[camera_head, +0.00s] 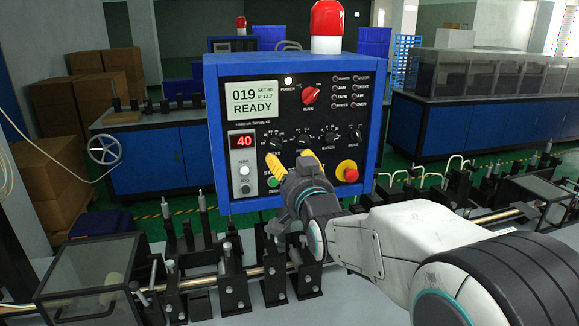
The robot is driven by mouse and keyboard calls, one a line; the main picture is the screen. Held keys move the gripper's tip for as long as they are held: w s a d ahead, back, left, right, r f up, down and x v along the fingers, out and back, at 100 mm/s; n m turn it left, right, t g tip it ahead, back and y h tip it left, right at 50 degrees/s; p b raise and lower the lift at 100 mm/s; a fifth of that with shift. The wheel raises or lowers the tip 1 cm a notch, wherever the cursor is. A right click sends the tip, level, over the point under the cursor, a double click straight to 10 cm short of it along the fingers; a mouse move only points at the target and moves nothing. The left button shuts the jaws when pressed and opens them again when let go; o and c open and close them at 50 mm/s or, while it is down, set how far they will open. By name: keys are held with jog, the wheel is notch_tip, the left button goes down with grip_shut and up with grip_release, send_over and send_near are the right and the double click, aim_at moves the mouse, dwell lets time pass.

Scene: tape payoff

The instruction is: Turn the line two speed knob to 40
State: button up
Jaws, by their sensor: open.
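A blue control box (211,120) with a black front panel faces me. A row of small black knobs runs across it: one at the left (275,144), one farther right (331,137), one at the right end (355,135). Their labels are too small to read, so I cannot tell which is the line two speed knob. A red number display (243,141) shows 40. My gripper (294,160) is open, its yellow fingertips in front of the panel, just below the left knobs. I cannot tell whether they touch it. The gripper covers part of the lower panel.
The panel also has a status screen (252,101) reading 019 READY, a red main switch (310,95) and a red emergency button (347,171). Metal posts and rods (232,280) stand below the box. A clear-sided case (88,275) is at left. Another blue box (221,45) stands behind.

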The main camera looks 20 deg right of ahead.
jog(key=shift+f, duration=0.2)
jog(key=shift+c, duration=0.7)
jog(key=f+b, duration=0.4)
jog(key=w+f+b, duration=0.1)
jog(key=f+b, duration=0.1)
jog(key=shift+b, duration=0.3)
jog(key=shift+c, duration=0.7)
jog(key=t+b, duration=0.1)
jog(key=b, duration=0.3)
send_near(275, 147)
notch_tip(275, 147, up, 3)
jog(key=w, duration=0.3)
jog(key=shift+g, duration=0.5)
jog(key=shift+w+d+f+p, duration=0.1)
jog(key=shift+w+f+p, duration=0.35)
jog(key=shift+w, duration=0.8)
jog(key=shift+w+a+f+p, duration=0.15)
jog(key=shift+w+p, duration=0.55)
jog(key=shift+w, duration=0.55)
jog(key=shift+w+d+f+p, duration=0.15)
jog(key=shift+w+f+p, duration=0.3)
jog(key=shift+w, duration=0.8)
jog(key=shift+r, duration=0.15)
jog(key=shift+s, duration=0.1)
grip_shut()
